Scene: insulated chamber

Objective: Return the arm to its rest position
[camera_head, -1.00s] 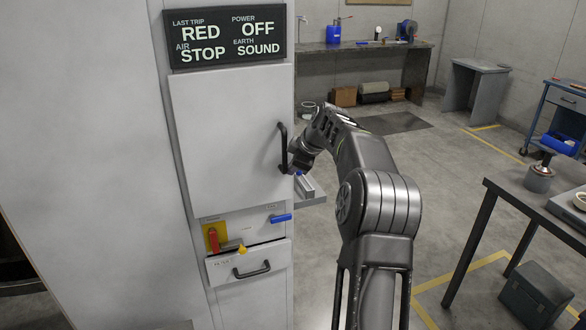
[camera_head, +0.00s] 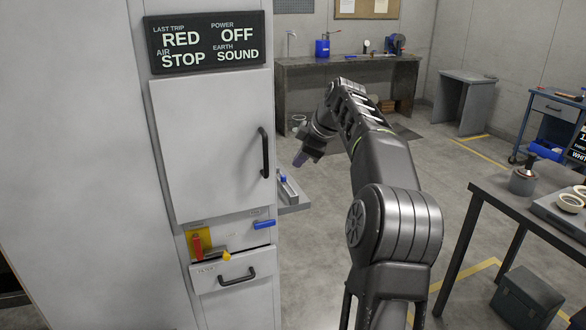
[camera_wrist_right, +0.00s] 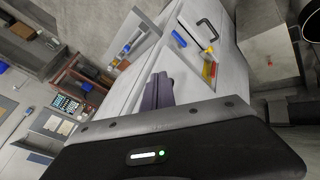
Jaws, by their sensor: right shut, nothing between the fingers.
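My right arm (camera_head: 385,170) reaches forward in the head view. Its gripper (camera_head: 300,160) hangs in the air to the right of the white cabinet door (camera_head: 212,140), apart from the black door handle (camera_head: 265,152). In the right wrist view the shut fingers (camera_wrist_right: 158,92) show as a dark purple-grey shape with nothing between them. The cabinet door looks shut. My left gripper is not in view.
A sign (camera_head: 207,41) tops the cabinet. Below the door are a blue handle (camera_head: 264,224), a red lever (camera_head: 197,246) on yellow and a drawer (camera_head: 235,272). A small side shelf (camera_head: 293,198) juts out near the gripper. A dark table (camera_head: 500,200) stands at right.

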